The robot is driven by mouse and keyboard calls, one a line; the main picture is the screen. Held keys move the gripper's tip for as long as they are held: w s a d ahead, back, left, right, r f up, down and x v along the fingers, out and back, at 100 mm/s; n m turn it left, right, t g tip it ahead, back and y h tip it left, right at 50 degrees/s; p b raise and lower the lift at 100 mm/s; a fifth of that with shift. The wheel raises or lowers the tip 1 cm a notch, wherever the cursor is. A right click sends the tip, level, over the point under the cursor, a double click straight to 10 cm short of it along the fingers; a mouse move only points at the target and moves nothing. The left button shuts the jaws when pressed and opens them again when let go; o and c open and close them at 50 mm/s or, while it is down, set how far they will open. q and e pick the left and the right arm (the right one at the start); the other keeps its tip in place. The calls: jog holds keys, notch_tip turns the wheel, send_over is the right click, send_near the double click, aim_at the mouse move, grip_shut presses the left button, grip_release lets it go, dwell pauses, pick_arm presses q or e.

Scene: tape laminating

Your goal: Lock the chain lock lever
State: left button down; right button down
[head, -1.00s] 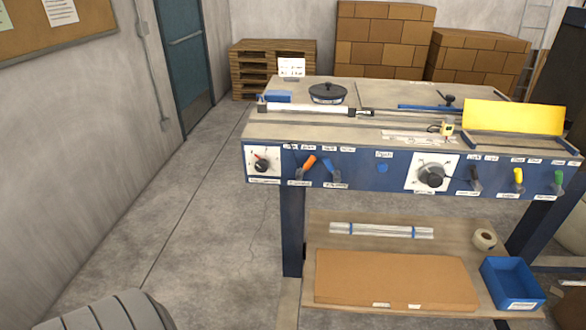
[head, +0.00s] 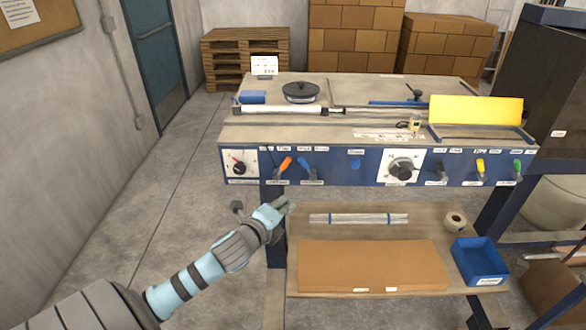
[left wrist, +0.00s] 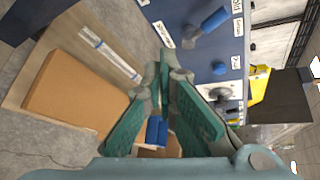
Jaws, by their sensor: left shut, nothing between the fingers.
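The machine's blue front panel (head: 335,172) carries several levers: an orange lever (head: 285,163), a blue lever (head: 304,166), a dark lever (head: 441,169), a yellow lever (head: 481,167) and a green lever (head: 517,166). Their labels are too small to read, so I cannot tell which is the chain lock. My left gripper (head: 288,206) is shut and empty, below the orange and blue levers and apart from them. In the left wrist view its fingers (left wrist: 165,65) are together, with the blue lever (left wrist: 213,20) beyond them. My right gripper is not in view.
A rotary switch (head: 239,166) is at the panel's left end, and a large dial (head: 402,169) is right of centre. The lower shelf (head: 430,225) holds a cardboard sheet (head: 372,265) and a blue bin (head: 480,260). Open floor lies left of the machine.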

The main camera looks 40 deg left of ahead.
aim_at(283, 165)
pick_arm(q)
jog(key=shift+m+t, duration=0.5)
jog(key=shift+m, duration=0.2)
jog(key=r, duration=0.2)
jog(key=d+r, duration=0.1)
jog(key=r, duration=0.1)
jog(key=shift+w+d+r, duration=0.1)
jog(key=b+x, duration=0.1)
jog(key=x, duration=0.8)
jog(key=shift+w, duration=0.25)
jog(key=a, duration=0.1)
jog(key=a+r+p, duration=0.1)
jog(key=s+a, duration=0.1)
jog(key=shift+a+r, duration=0.1)
jog(key=shift+r, duration=0.2)
jog(key=shift+w, duration=0.1)
